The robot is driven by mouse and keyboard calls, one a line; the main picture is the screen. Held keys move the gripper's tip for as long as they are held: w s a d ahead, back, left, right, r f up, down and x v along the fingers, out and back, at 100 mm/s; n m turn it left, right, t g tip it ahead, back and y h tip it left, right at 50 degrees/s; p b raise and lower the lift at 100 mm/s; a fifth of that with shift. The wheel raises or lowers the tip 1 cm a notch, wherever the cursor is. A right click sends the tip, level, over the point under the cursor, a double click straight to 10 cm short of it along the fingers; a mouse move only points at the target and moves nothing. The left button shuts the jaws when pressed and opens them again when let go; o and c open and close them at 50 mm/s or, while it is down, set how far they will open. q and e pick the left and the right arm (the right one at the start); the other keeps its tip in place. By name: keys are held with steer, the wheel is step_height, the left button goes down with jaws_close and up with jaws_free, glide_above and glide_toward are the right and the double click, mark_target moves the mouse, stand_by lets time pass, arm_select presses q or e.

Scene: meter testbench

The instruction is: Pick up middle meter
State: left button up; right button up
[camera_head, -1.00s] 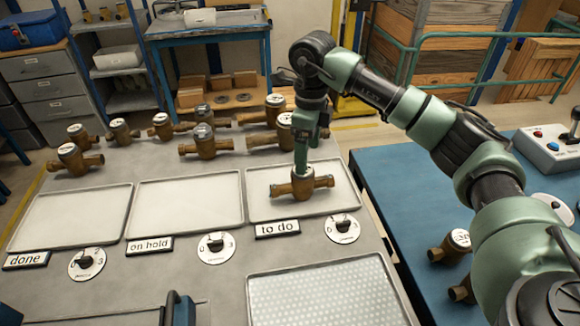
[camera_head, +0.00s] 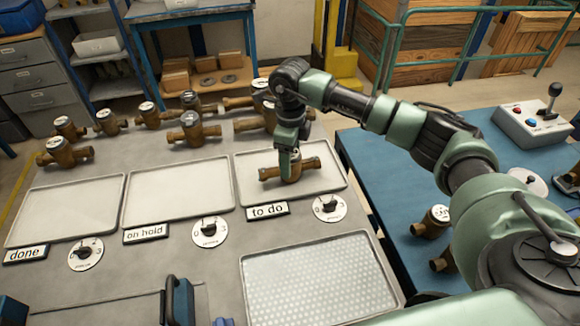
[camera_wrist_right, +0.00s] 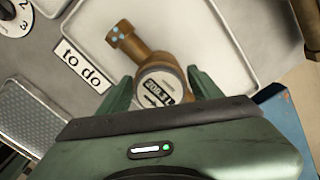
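A brass meter (camera_head: 268,174) with pipe stubs lies in the to do tray (camera_head: 330,186), the rightmost of three trays in a row. My right gripper (camera_head: 290,168) points down over this meter and hides its middle and dial in the head view. In the right wrist view, the meter's round white dial (camera_wrist_right: 158,87) shows between the fingers of my right gripper (camera_wrist_right: 162,88). The fingers stand apart on either side of the meter, with a visible gap at least on the right. My left gripper is not in view.
The on hold tray (camera_head: 178,190) and done tray (camera_head: 66,208) are empty. Several brass meters (camera_head: 193,131) stand behind the trays. A dimpled tray (camera_head: 318,275) lies in front. More meters (camera_head: 432,222) and a control box (camera_head: 530,122) are on the blue table.

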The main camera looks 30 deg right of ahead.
jaws_close()
steer(key=shift+w+r, duration=0.1)
steer(key=shift+r, duration=0.1)
